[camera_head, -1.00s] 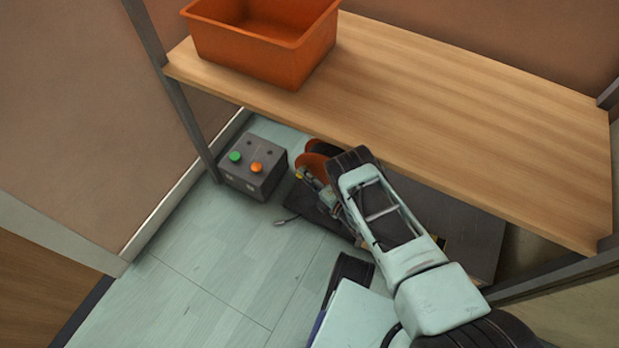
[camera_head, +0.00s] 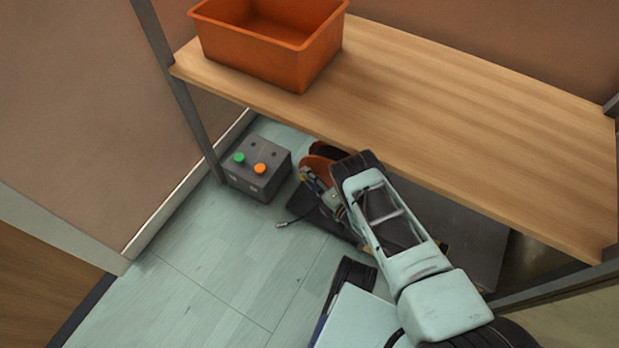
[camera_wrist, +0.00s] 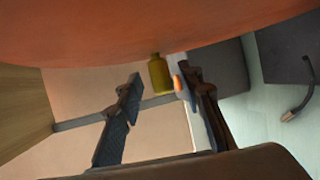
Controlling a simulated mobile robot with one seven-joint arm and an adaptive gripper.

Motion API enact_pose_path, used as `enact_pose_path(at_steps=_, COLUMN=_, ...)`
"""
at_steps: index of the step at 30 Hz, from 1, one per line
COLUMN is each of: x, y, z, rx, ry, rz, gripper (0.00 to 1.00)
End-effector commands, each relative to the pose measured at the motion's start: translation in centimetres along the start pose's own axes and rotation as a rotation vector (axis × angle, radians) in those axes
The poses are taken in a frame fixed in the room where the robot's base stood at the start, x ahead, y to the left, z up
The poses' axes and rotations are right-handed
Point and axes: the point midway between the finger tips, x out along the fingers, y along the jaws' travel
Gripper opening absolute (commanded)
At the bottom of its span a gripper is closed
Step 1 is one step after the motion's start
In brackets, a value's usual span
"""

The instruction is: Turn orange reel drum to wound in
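The orange reel drum (camera_head: 316,165) stands under the wooden shelf, partly hidden behind my arm. In the wrist view its orange face (camera_wrist: 150,35) fills the top. A yellow handle (camera_wrist: 158,75) sticks out from that face. My gripper (camera_wrist: 162,98) is open, with one finger on each side of the handle's line. I see gaps beside the handle and no clear contact. In the head view my gripper (camera_head: 316,188) is close in front of the drum, and its fingers are hard to make out.
A grey box (camera_head: 256,170) with green and orange buttons stands left of the drum. A cable end (camera_head: 282,224) lies on the floor in front. The wooden shelf (camera_head: 470,130) is close above my arm and carries an orange bin (camera_head: 260,50). Floor at front left is clear.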

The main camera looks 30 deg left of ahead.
Motion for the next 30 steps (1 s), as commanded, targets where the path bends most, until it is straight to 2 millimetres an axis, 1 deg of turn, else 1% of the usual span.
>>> enact_pose_path(at_steps=5, x=-1.6, y=-0.1, z=0.1, rx=0.0, ry=-0.001, rz=-0.003, gripper=0.34)
enact_pose_path(at_steps=12, x=-5.3, y=0.0, z=0.0, rx=0.001, ry=-0.001, rz=-0.002, gripper=0.34)
enact_pose_path(at_steps=16, x=-6.8, y=-0.1, z=0.0, rx=0.0, ry=0.0, rz=-0.002, gripper=0.34)
enact_pose_path(at_steps=21, x=-7.5, y=0.0, z=0.0, rx=0.0, ry=0.0, rz=0.0, gripper=0.34)
enact_pose_path(at_steps=30, x=-7.4, y=0.0, z=0.1, rx=0.011, ry=-0.005, rz=-0.001, gripper=0.34)
